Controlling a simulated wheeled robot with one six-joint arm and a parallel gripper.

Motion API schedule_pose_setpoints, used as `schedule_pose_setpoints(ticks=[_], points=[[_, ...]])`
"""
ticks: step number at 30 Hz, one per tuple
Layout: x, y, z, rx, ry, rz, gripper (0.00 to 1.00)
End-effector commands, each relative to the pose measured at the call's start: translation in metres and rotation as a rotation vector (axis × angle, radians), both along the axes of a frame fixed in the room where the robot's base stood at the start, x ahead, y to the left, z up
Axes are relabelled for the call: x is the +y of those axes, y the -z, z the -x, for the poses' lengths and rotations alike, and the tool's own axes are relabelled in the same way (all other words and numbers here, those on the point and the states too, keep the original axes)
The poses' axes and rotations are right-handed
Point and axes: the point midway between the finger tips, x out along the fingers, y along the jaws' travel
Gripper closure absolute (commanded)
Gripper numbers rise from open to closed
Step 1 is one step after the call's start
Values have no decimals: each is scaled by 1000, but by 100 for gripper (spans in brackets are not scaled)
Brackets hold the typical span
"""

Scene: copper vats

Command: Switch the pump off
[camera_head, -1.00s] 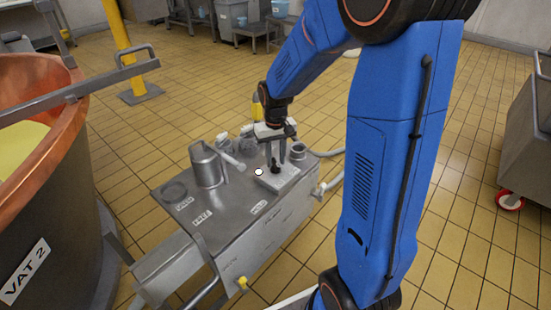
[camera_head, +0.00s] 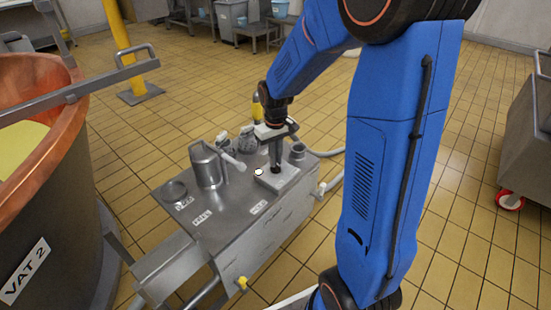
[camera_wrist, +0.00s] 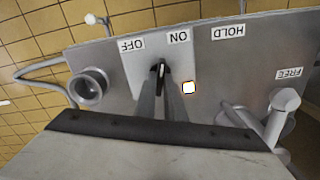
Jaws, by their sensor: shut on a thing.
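The pump switch is a small dark lever (camera_wrist: 161,70) on a pale plate (camera_head: 279,179) at the right end of the metal pump top (camera_head: 230,213). My gripper (camera_head: 275,170) points down over the plate and is shut on the lever; its fingertips also show in the wrist view (camera_wrist: 161,82). The fingers hide part of the lever. In the wrist view the lever stands between the OFF label (camera_wrist: 131,44) and the ON label (camera_wrist: 179,37), and I cannot tell its exact setting. A white lamp (camera_wrist: 189,87) glows beside the fingers; it also shows in the head view (camera_head: 258,172).
A HOLD label (camera_wrist: 228,31) and a FREE label (camera_wrist: 289,73) mark other controls. A metal jug-like vessel (camera_head: 206,165) and an open pipe stub (camera_head: 297,151) stand close by.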

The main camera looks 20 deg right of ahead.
Motion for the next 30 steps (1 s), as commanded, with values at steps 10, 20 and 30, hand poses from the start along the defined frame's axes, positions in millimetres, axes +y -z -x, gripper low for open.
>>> schedule_pose_setpoints(ticks=[10, 20, 30], points=[[0, 0, 0, 0, -324, 0, 100], [0, 0, 0, 0, -611, 0, 100], [0, 0, 0, -1, -795, 1, 100]])
